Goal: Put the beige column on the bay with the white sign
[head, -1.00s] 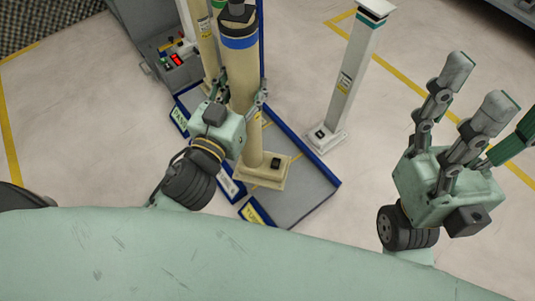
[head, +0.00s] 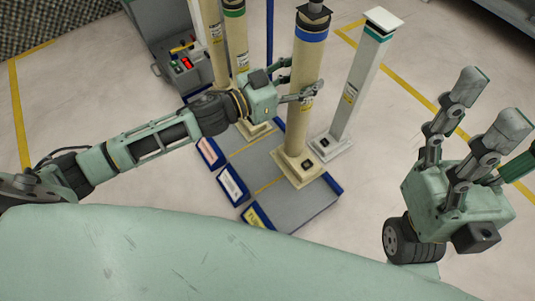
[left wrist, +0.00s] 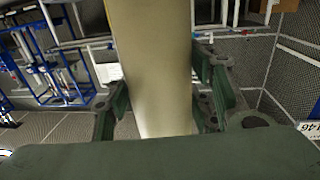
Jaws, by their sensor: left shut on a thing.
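The beige column with a blue band (head: 300,125) stands nearly upright in the head view. My left gripper (head: 291,86) is shut around its upper shaft. The same column fills the middle of the left wrist view (left wrist: 152,70) between the fingers. Its square base is over the far right side of the bay rack, beside the yellow divider line; I cannot tell whether it touches. The white sign (head: 233,184) is on the rack's front edge, between a pinkish sign (head: 208,152) and a yellow sign (head: 257,217). My right gripper (head: 484,115) is open and empty at the right.
Two other beige columns, one with a green band (head: 237,50) and one beside it (head: 212,45), stand behind my left gripper. A pale grey column (head: 353,90) stands close right of the held one. A grey control box (head: 175,60) is back left. Floor at front right is clear.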

